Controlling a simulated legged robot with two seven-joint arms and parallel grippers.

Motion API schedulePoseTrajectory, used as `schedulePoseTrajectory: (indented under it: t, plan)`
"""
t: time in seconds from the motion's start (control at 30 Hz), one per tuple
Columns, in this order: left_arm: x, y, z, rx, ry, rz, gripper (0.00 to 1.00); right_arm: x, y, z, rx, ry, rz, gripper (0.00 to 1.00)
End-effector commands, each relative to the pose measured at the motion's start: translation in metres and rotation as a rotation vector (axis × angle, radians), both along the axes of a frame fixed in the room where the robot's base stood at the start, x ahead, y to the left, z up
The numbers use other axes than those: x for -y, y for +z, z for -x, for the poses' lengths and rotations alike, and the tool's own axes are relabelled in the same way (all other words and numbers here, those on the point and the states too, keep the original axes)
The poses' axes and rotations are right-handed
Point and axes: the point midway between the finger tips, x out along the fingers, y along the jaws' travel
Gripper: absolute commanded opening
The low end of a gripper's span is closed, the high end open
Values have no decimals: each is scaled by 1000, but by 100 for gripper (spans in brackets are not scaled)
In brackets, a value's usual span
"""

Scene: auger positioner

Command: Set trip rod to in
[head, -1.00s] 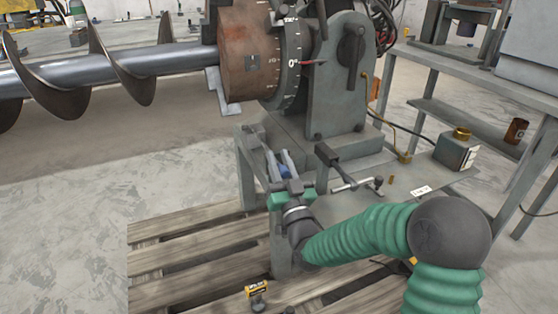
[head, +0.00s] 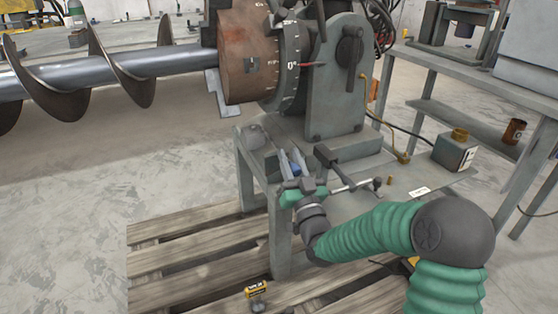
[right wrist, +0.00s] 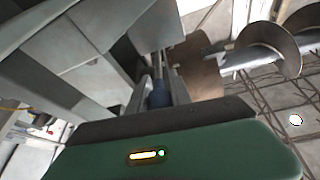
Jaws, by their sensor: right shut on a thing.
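My right gripper (head: 290,160) points away from me at the bench edge under the positioner. In the right wrist view its fingers are closed around a blue cylindrical piece (right wrist: 158,96) on a slim metal rod, which looks like the trip rod. The same blue piece shows only as a small patch between the fingers in the head view (head: 296,170). The fingers hide much of the rod, and its far end is not clear. My left gripper is not in view.
The positioner housing (head: 338,90) and its graduated dial (head: 292,65) stand above the gripper. A dark clamp handle (head: 330,158) and a thin crossbar (head: 355,185) sit close to its right. The auger (head: 130,65) extends left. A wooden pallet (head: 190,245) lies below.

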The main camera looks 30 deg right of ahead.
Motion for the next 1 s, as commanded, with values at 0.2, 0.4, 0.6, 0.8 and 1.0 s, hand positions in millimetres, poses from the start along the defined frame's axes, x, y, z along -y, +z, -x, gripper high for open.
schedulePoseTrajectory:
  t: [0.2,0.4,0.6,0.8,1.0]
  plan:
    - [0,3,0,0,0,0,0,17,0,2,-1,-3,1,0]
    - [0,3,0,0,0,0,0,19,1,2,0,-7,0,0]
    - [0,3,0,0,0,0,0,18,1,2,0,-5,0,47]
    - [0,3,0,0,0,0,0,16,0,1,0,-1,1,47]
    - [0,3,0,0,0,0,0,15,0,2,-1,1,0,47]
